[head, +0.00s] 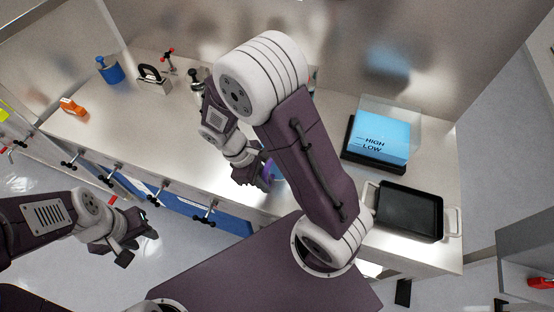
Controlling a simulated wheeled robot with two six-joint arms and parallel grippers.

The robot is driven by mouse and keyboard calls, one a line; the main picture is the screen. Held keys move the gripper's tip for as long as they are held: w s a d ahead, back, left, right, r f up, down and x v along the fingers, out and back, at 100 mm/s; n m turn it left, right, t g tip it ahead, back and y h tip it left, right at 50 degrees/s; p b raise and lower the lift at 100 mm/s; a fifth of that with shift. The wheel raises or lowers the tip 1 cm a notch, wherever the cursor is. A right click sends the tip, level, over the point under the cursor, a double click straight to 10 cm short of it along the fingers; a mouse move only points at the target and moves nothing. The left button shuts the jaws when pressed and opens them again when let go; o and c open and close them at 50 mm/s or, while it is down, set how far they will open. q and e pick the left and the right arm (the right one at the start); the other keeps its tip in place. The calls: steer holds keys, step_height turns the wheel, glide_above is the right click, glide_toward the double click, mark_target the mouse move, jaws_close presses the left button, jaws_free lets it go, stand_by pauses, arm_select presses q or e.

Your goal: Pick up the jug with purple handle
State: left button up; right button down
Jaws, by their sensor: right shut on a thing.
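The jug with the purple handle (268,170) is mostly hidden behind my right arm. Only a bit of purple handle and a patch of blue beside it show, near the front edge of the counter. My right gripper (262,180) is shut on the jug at the purple handle. I cannot tell whether the jug rests on the counter or is lifted. My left gripper (139,243) is empty and open, with its fingers apart, over the floor in front of the counter.
The counter (120,125) holds a blue container (110,70), an orange item (72,106), a metal device (153,82), a red-handled fitting (168,62), a blue HIGH/LOW box (383,135) and a black tray (408,212). Clamp handles (205,216) line its front. The counter's left middle is clear.

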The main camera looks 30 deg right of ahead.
mark_target(263, 174)
steer(key=shift+r, duration=0.1)
step_height(263, 174, up, 4)
steer(key=shift+s+a+r, duration=0.15)
steer(key=s+a+r, duration=0.5)
steer(key=s+r, duration=0.1)
steer(key=s, duration=0.4)
steer(key=shift+a+r+p, duration=0.2)
steer(key=shift+r+p, duration=0.05)
steer(key=shift+p, duration=0.05)
